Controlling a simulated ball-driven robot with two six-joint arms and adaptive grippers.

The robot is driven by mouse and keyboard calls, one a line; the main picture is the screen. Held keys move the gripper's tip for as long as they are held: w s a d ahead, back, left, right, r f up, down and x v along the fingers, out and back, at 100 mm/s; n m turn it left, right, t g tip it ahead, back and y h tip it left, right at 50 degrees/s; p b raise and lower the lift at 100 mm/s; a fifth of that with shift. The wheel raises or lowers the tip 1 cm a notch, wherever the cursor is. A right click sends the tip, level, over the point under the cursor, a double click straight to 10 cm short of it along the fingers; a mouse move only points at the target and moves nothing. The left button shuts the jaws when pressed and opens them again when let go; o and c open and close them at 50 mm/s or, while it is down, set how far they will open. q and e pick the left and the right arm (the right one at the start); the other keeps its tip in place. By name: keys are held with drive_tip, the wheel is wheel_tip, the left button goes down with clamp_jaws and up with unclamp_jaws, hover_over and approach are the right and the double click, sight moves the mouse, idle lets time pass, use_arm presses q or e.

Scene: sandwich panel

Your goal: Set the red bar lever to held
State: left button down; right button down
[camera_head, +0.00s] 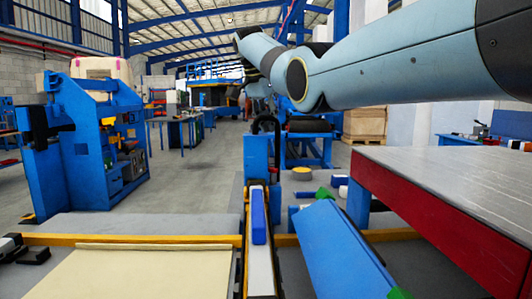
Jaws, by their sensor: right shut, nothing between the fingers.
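I cannot clearly make out the red bar lever in this view. My right arm comes in from the upper right and reaches across the top middle. Its links cover part of the scene behind. My right gripper (262,103) is small and dark below the arm's far end; it is shut with nothing between its fingers. I cannot tell whether it touches anything. My left gripper is not in view.
A table with a red side (445,225) and grey top stands at the right. A blue machine (45,175) stands at the left. A cream sheet (120,275) lies at the front left. A tilted blue box (340,255) is at the front. Grey floor (195,180) is open beyond.

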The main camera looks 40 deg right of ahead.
wheel_tip(320, 180, down, 9)
drive_tip(key=shift+a, duration=0.3)
idle(1.0)
drive_tip(key=shift+f, duration=0.1)
